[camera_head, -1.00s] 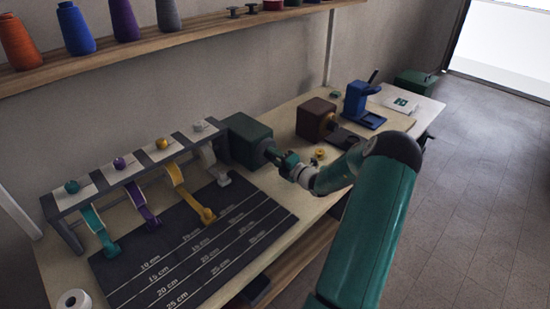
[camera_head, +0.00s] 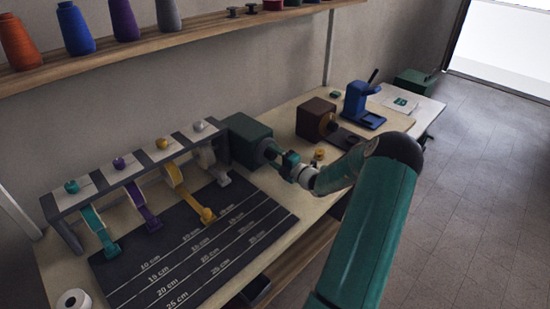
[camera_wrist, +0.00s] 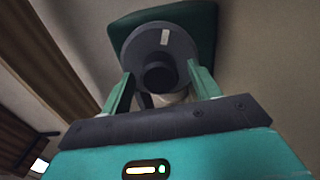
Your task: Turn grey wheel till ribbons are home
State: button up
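The grey wheel (camera_wrist: 140,46) is a dark grey disc with a pale mark and a dark round hub (camera_wrist: 160,77). It sits on the side of a green box (camera_head: 247,139) at the right end of the ribbon stand. My gripper (camera_wrist: 160,72) faces the wheel, fingers apart on either side of the hub, with gaps visible. I cannot tell if the fingertips touch the rim.
A brown box device (camera_head: 316,116), a small yellow object (camera_head: 319,154) and a blue machine (camera_head: 358,103) stand further right on the bench. A white roll (camera_head: 74,300) is at the near left. A shelf (camera_head: 130,60) with thread cones is above.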

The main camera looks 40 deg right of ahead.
jog(key=s, duration=1.3)
jog(key=shift+s, duration=0.4)
dwell(0.4)
